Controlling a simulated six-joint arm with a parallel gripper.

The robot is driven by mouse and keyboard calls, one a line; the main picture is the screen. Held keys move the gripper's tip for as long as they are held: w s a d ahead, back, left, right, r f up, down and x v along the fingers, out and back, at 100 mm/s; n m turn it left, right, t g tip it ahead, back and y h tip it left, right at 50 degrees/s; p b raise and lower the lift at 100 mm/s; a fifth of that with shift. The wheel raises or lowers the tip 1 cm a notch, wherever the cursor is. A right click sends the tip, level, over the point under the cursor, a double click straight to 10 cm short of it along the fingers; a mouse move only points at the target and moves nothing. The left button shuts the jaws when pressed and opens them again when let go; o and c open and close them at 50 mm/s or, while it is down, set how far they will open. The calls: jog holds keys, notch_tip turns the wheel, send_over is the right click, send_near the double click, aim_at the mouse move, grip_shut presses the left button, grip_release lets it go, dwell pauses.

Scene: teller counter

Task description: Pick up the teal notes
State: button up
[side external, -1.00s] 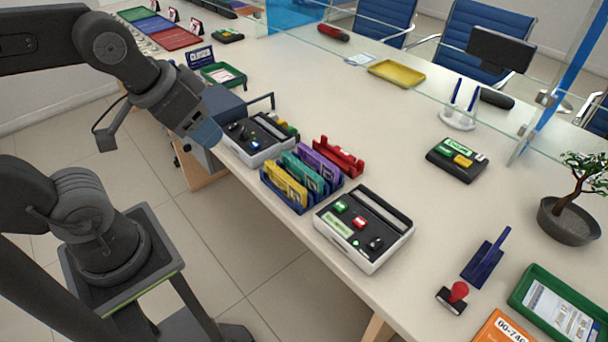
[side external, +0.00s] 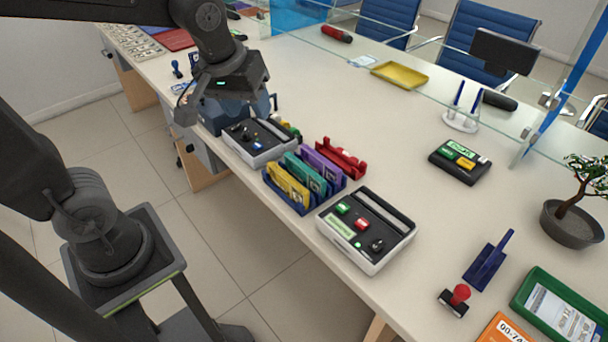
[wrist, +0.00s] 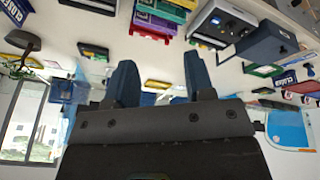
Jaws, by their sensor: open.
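The teal notes (side external: 305,173) stand upright in a blue rack (side external: 291,205) in the side external view, between the yellow notes (side external: 287,187) in front and the purple notes (side external: 324,164) behind. My gripper is up and left of the rack, above the blue-grey box, with its fingers hard to make out there. In the wrist view my gripper (wrist: 160,60) shows two blue fingers spread apart with nothing between them.
A red holder (side external: 341,158) stands behind the rack. A grey-black device (side external: 365,232) is to its right and another (side external: 259,142) to its left. A blue-grey box (side external: 228,113) stands further left. The counter behind, before the yellow tray (side external: 399,75), is mostly clear.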

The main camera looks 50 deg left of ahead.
jog(key=w+a+f+n+g, duration=0.2)
jog(key=w+f+n, duration=0.35)
jog(key=w, duration=0.35)
jog(key=n+g, duration=0.2)
jog(key=n, duration=0.5)
send_near(304, 166)
jog(key=shift+m+y, duration=0.25)
jog(key=shift+y, duration=0.15)
jog(key=f, duration=0.6)
jog(key=shift+s+a+f, duration=0.15)
jog(key=shift+s+a, duration=0.05)
jog(key=shift+s, duration=0.2)
jog(key=shift+w+a+f, duration=0.1)
jog(key=shift+w+f, duration=0.05)
jog(key=shift+f, duration=1.3)
jog(key=shift+w+f, duration=0.1)
jog(key=shift+f, duration=1.35)
jog(key=shift+c, duration=0.3)
grip_shut()
